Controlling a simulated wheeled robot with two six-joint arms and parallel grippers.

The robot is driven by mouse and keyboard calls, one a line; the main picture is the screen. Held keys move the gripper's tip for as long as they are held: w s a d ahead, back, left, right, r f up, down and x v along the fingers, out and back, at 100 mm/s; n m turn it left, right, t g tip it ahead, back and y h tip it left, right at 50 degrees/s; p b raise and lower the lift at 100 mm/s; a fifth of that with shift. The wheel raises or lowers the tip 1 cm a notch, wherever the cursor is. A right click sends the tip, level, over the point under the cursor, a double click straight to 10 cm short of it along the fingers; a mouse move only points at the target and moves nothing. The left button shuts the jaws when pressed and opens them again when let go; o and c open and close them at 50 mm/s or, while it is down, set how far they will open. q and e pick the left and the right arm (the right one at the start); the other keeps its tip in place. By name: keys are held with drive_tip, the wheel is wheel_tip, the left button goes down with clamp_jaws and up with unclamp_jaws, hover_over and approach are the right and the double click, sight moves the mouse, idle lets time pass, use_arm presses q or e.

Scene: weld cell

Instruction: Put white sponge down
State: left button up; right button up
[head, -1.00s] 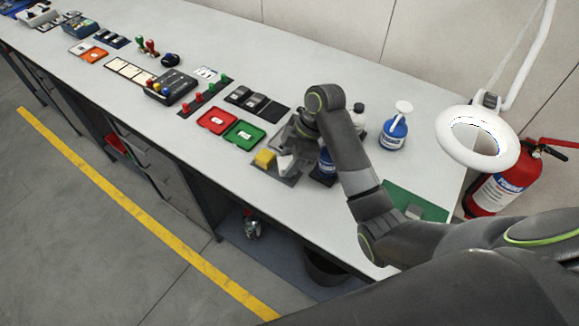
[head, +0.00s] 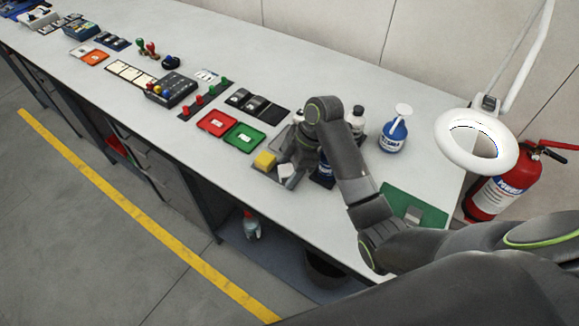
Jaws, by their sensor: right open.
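The white sponge (head: 287,170) lies on a dark grey tray (head: 290,184) near the bench's front edge in the head view. A yellow sponge (head: 264,160) sits just left of it on the same tray. My right gripper (head: 288,153) is open, just above and behind the white sponge, with my arm reaching in from the right. The sponge looks clear of the fingers, though the fingertips are small and partly hidden by my wrist. My left gripper is out of view.
A blue spray bottle (head: 393,132) and a green mat (head: 425,209) are to the right. Green (head: 244,136) and red (head: 217,122) trays lie left of the gripper. The front strip of bench is clear.

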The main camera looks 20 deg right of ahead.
sight(288, 169)
drive_tip(key=v, duration=0.5)
drive_tip(key=shift+w+b, duration=0.1)
drive_tip(key=shift+b, duration=0.25)
drive_tip(key=p+v, duration=0.6)
drive_tip(key=v, duration=0.1)
drive_tip(key=shift+r, duration=0.15)
